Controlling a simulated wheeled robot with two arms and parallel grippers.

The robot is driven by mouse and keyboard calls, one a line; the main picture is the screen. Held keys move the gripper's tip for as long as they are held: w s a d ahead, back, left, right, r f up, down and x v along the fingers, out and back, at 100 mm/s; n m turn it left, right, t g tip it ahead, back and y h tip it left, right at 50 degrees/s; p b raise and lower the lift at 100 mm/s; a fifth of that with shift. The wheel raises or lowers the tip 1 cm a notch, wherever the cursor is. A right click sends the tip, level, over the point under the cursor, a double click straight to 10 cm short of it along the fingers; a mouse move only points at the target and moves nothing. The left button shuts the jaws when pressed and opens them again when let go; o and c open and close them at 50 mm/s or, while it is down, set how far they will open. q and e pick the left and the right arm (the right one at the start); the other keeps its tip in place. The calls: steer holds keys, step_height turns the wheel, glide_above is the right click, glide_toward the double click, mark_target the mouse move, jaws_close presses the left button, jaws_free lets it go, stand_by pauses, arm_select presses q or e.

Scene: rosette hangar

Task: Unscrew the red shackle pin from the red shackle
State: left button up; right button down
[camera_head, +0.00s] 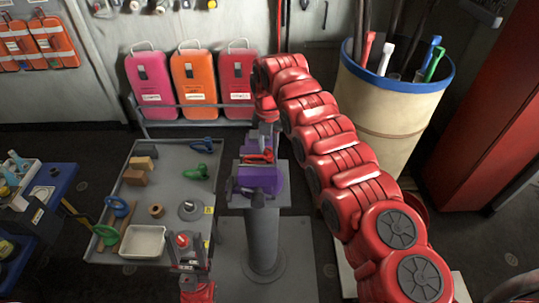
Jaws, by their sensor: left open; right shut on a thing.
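The red shackle (258,157) sits small at the top of the purple vise (262,182), which stands on a grey pedestal in the middle of the view. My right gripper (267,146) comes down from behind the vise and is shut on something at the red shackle. It looks like the red shackle pin, but the pin is largely hidden and too small to tell apart. My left gripper (189,245) is open at the bottom, near the grey tray's front right corner, well away from the shackle.
A grey tray table (170,187) left of the vise holds a green shackle (196,172), a blue shackle (203,145), brown blocks (137,172) and a white dish (144,241). A tall cream bin (397,110) stands behind my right arm. Coloured cases (194,82) line the back.

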mark_target(269, 149)
steer(key=shift+n, duration=1.1)
steer(key=c, duration=0.5)
jaws_free()
steer(key=shift+r, duration=0.1)
steer(key=shift+r+p, duration=1)
steer(key=shift+r, duration=0.95)
steer(key=shift+f, duration=0.15)
